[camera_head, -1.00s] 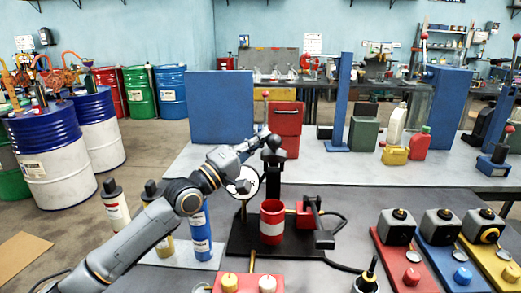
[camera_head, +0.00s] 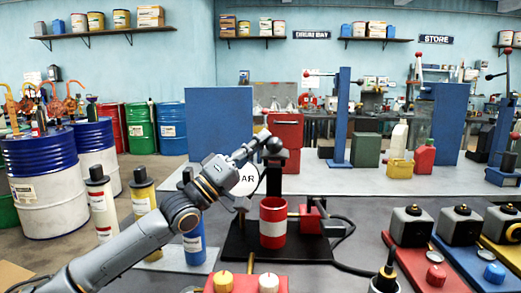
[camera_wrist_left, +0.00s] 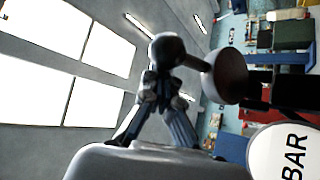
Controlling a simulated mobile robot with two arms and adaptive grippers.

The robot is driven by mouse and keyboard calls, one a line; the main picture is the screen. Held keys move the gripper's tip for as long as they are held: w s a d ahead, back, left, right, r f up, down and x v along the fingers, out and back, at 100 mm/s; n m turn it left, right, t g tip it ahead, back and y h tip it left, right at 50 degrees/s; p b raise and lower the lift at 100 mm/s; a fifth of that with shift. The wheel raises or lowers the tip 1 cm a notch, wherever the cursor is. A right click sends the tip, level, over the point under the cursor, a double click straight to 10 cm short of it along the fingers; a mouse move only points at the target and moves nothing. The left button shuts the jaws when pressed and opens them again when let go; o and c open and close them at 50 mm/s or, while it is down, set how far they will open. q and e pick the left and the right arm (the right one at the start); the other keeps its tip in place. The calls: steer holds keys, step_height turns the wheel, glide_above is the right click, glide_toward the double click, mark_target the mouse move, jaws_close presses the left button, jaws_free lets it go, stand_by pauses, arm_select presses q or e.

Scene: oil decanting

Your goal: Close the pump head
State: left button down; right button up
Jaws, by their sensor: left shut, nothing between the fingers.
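The pump stands on a black base plate (camera_head: 238,243) in the middle of the bench. Its dark rounded head (camera_head: 274,146) tops a black post, and a white gauge (camera_head: 247,181) marked BAR sits beside it. My left gripper (camera_head: 258,140) is shut and empty, close to the left of the head. In the left wrist view, the shut fingertips (camera_wrist_left: 164,80) are by a dark ball (camera_wrist_left: 166,48) on a rod that runs to the dark dome (camera_wrist_left: 226,76). I cannot tell whether they touch. My right gripper is not in view.
A red can with a white band (camera_head: 273,222) stands on the base plate before the post. A red box (camera_head: 285,135) and a blue panel (camera_head: 220,122) stand behind. A blue bottle (camera_head: 194,238) is below my left forearm.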

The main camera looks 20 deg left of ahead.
arm_select(q)
step_height(320, 180, down, 7)
steer(key=s+m+h+b, duration=0.1)
steer(key=s+m+h, duration=0.1)
steer(key=shift+d+r+g+b, duration=0.15)
steer(key=shift+d+g+b, duration=0.15)
steer(key=shift+g+b, duration=0.1)
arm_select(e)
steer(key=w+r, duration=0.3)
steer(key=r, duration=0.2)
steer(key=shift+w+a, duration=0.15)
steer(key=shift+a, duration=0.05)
arm_select(q)
steer(key=v, duration=0.7)
steer(key=shift+s+a, duration=0.2)
